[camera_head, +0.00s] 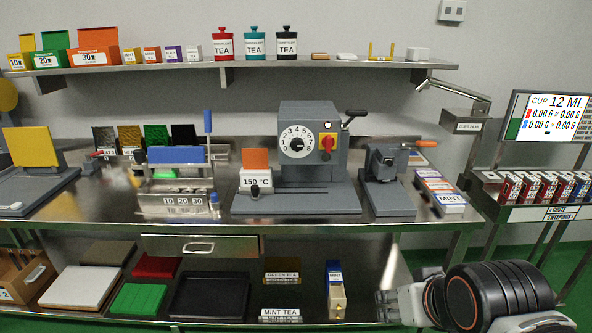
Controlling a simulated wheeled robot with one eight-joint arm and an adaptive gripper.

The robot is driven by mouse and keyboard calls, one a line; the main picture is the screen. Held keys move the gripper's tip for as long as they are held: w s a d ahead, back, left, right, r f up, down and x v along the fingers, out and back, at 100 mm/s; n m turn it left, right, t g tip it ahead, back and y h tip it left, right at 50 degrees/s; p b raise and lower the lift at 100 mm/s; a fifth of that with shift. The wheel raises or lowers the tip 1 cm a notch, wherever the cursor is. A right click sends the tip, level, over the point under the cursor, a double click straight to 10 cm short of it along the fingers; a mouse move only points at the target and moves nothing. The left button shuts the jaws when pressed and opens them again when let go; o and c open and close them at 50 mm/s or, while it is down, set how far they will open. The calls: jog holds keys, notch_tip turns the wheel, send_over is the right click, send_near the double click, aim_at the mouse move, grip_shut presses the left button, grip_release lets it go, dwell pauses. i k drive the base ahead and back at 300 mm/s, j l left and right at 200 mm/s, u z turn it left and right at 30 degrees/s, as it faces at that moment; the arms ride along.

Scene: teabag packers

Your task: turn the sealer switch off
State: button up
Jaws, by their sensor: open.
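The grey machine (308,115) stands at the middle of the steel bench, with a white numbered dial (297,141) on its front. I take it as the sealer. My gripper (385,306) is open and empty at the bottom right, low in front of the bench, well below and right of the switch.
A grey lever press (388,178) stands right of the machine, with labelled boxes (440,192) beside it. A black-handled lever (354,114) sticks out at the machine's upper right. The lower shelf (225,262) holds trays and blocks. A display (548,118) stands at the right.

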aim_at(328, 142)
jog(key=i+j, duration=0.2)
jog(key=j, duration=0.2)
jog(key=i+j, duration=0.15)
jog(key=j, duration=0.2)
jog(key=i+j+z, duration=0.1)
jog(key=j, duration=0.3)
jog(key=i+j, duration=0.25)
jog(key=j, duration=0.15)
jog(key=j+u, duration=0.1)
jog(key=l+z, duration=0.15)
